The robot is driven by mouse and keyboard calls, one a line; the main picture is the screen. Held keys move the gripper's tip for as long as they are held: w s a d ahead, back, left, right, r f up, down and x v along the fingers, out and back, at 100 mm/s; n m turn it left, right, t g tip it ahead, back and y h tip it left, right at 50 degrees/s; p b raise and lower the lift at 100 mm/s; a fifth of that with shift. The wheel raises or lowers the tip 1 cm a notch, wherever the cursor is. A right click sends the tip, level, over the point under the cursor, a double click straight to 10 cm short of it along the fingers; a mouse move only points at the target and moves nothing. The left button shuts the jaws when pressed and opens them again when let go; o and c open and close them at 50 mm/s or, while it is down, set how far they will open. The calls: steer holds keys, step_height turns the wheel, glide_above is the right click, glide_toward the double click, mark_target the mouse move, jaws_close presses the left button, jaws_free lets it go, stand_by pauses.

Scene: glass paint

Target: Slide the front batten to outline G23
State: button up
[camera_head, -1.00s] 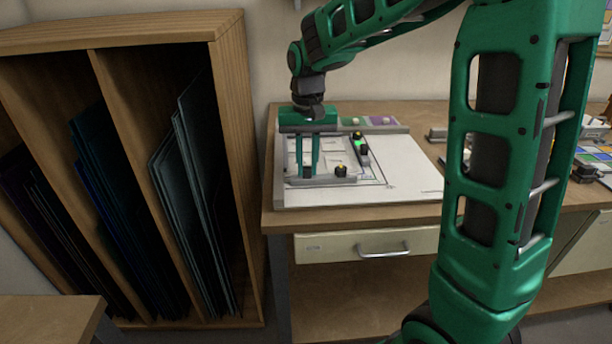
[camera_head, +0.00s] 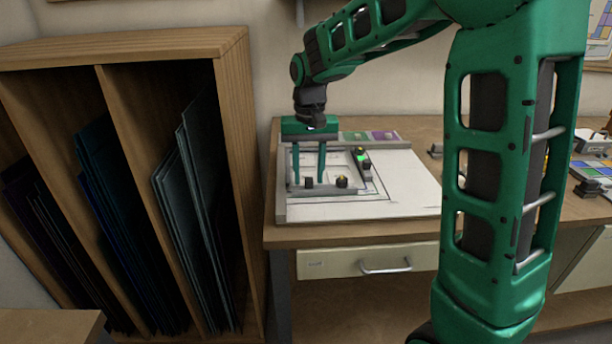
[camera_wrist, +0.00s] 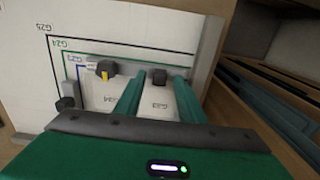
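The front batten (camera_head: 325,189) is a grey bar lying along the front of the white board (camera_head: 405,200). It carries a dark knob (camera_head: 308,183) and a dark block with a yellow mark (camera_head: 342,182); these also show in the wrist view as a knob (camera_wrist: 158,76) and a yellow-marked block (camera_wrist: 105,69). My gripper (camera_head: 308,181) is down near the knob, with its fingers apart, one to each side and not touching it. Printed outlines G24 and G25 show in the wrist view; a blue line (camera_wrist: 79,75) is inside them, its label partly covered.
A second batten (camera_head: 362,162) with a green light stands at the right of the layout. A grey rail (camera_head: 390,144) runs along the board's back, with green and purple pieces behind. A wooden rack (camera_head: 232,130) of glass sheets stands close on the left.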

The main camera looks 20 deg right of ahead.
step_height(320, 180, up, 10)
stand_by(0.4)
stand_by(0.3)
steer(key=s+d+f+m, duration=0.1)
steer(key=s+d+f, duration=0.2)
steer(key=s, duration=0.7)
steer(key=s+d+f+m, duration=0.1)
steer(key=s+d+f, duration=0.3)
steer(key=s, duration=0.7)
steer(key=s+d+f, duration=0.4)
steer(key=s+d, duration=0.3)
steer(key=s, duration=0.4)
steer(key=shift+d+f+m, duration=0.15)
steer(key=shift+f+m, duration=0.05)
steer(key=shift+m, duration=0.2)
steer(key=shift+w+f, duration=0.25)
steer(key=shift+w, duration=0.3)
